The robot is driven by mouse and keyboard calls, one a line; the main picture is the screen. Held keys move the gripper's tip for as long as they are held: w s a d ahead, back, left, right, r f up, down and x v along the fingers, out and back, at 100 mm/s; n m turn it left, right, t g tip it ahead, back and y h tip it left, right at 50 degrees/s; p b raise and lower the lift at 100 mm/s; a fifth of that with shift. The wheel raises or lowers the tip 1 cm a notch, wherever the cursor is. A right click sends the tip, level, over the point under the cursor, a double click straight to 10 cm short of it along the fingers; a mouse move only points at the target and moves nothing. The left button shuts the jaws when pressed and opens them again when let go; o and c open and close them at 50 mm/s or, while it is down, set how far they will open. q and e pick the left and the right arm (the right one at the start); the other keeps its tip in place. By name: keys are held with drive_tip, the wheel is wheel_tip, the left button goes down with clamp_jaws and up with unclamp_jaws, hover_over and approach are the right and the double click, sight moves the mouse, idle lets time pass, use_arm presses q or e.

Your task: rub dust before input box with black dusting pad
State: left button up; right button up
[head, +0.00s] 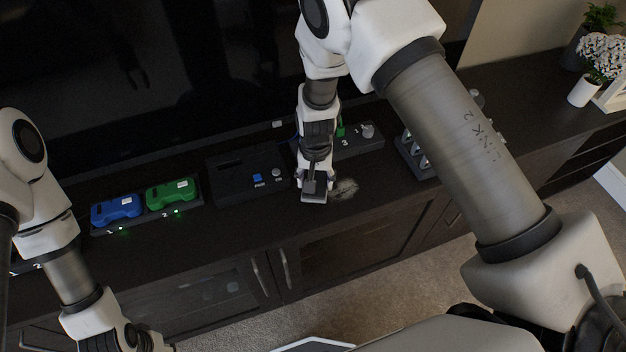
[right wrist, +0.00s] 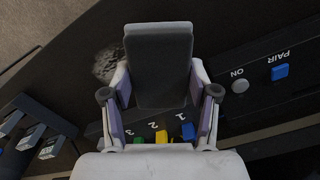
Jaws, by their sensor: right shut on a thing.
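A pale grey dust patch (head: 345,188) lies on the dark cabinet top, in front of a dark box with numbered coloured buttons (head: 358,140). The patch also shows in the right wrist view (right wrist: 107,63), at the upper left beside the pad. My right gripper (head: 314,194) is low at the cabinet top, just left of the dust. It is shut on the black dusting pad (right wrist: 160,65), which sits between its fingers and covers part of the surface. Whether the pad touches the surface is unclear. My left gripper (head: 122,340) is at the lower left, its fingertips cut off.
A black box with a blue PAIR button and a grey ON button (head: 245,175) stands left of my right gripper. Blue (head: 117,209) and green (head: 172,194) controllers sit in a dock farther left. A switch rack (head: 418,158) stands right. A dark screen is behind.

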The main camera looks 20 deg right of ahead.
drive_tip(key=shift+r+p, duration=0.95)
drive_tip(key=shift+r, duration=0.5)
